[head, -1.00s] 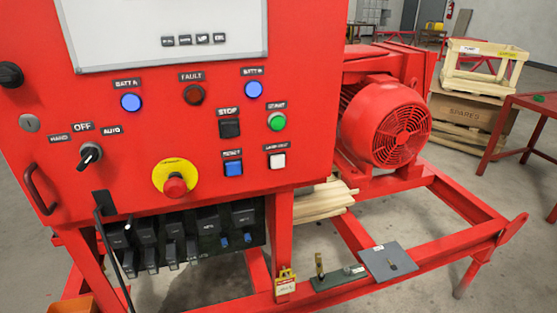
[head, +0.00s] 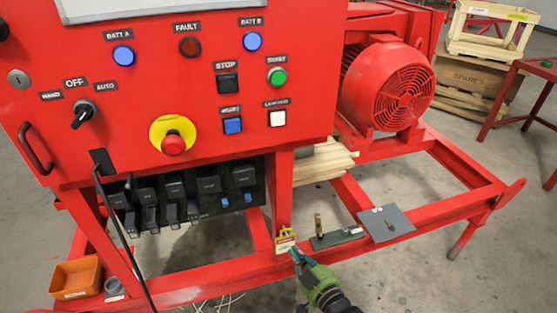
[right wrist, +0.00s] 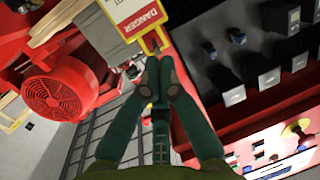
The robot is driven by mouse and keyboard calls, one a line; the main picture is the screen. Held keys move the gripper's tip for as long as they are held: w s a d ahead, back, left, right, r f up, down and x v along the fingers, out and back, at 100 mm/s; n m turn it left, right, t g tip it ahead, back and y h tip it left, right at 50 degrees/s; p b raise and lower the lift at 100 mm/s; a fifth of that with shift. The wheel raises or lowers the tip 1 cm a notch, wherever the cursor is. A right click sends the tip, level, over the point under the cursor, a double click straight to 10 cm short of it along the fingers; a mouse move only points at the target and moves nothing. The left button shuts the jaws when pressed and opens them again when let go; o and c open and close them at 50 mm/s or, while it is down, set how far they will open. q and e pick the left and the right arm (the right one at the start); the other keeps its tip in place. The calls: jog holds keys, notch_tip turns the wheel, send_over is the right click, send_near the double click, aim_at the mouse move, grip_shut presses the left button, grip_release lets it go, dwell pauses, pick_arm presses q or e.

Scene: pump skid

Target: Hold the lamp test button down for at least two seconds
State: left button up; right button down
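My right gripper (head: 297,256) has green fingers and is at the bottom of the head view, well below the button and in front of the skid's lower rail. In the right wrist view its fingers (right wrist: 160,72) are together at the tips with nothing visible between them. They appear close to a yellow and white danger tag (right wrist: 138,18); contact cannot be told. My left gripper is not in view.
Near the lamp test button are a green button (head: 277,77), a black stop button (head: 228,83), a blue button (head: 232,126) and a red emergency stop (head: 173,144). A red motor (head: 393,85) stands to the right. A grey plate (head: 386,223) lies on the rail.

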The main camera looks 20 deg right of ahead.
notch_tip(320, 180, up, 19)
jog(key=a+t+y, duration=0.2)
jog(key=t+y, duration=0.1)
jog(key=t, duration=0.2)
jog(key=n+t+y, duration=0.2)
jog(key=t+y, duration=0.1)
jog(key=t, duration=0.1)
send_near(278, 119)
jog(key=s+a+r, duration=0.2)
jog(key=s+r, duration=0.4)
jog(key=shift+s+d, duration=0.1)
jog(key=shift+g, duration=0.3)
jog(key=shift+w+b, duration=1)
jog(key=shift+w, duration=3.45)
jog(key=shift+w, duration=0.1)
jog(key=shift+w, duration=0.35)
